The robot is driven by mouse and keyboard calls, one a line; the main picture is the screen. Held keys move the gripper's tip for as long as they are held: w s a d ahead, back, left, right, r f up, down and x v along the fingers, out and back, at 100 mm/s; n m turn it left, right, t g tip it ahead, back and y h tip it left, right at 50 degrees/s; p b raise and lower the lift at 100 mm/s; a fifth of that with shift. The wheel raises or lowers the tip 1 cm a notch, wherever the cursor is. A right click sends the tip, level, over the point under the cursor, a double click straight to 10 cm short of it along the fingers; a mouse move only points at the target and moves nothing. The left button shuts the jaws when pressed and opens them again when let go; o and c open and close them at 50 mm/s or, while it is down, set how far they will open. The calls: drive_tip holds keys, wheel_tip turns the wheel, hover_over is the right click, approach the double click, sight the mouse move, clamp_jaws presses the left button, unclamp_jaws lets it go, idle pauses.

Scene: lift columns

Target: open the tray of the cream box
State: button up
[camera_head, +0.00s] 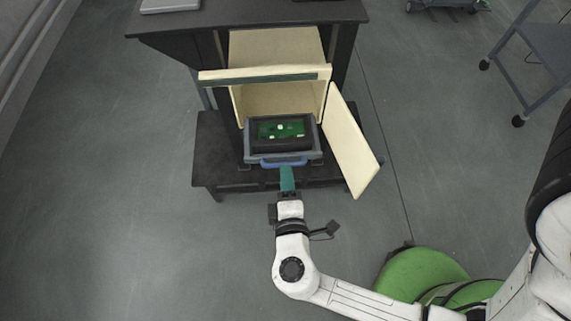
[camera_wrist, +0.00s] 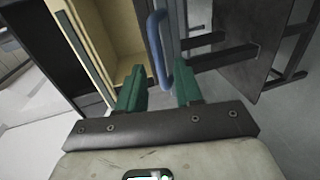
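The cream box (camera_head: 318,84) stands on the black stand with its front open. The dark grey tray (camera_head: 252,153) sticks out of its front and holds a green board with small pale pieces. A blue handle (camera_head: 284,162) is on the tray's near edge; it also shows in the wrist view (camera_wrist: 158,48). My gripper (camera_head: 287,170), with green fingers, is right at the handle. In the wrist view my gripper (camera_wrist: 160,80) is open, with the handle's lower end between or just beyond the fingertips. I cannot tell whether they touch it.
A cream door panel (camera_head: 350,140) hangs open at the box's right side. The black stand (camera_head: 215,150) has a low shelf below. A wheeled grey frame (camera_head: 500,70) stands at the upper right. The floor to the left is clear.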

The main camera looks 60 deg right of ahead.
drive_tip(key=v, duration=0.5)
drive_tip(key=shift+s+a, duration=0.2)
drive_tip(key=shift+a, duration=0.05)
idle(0.4)
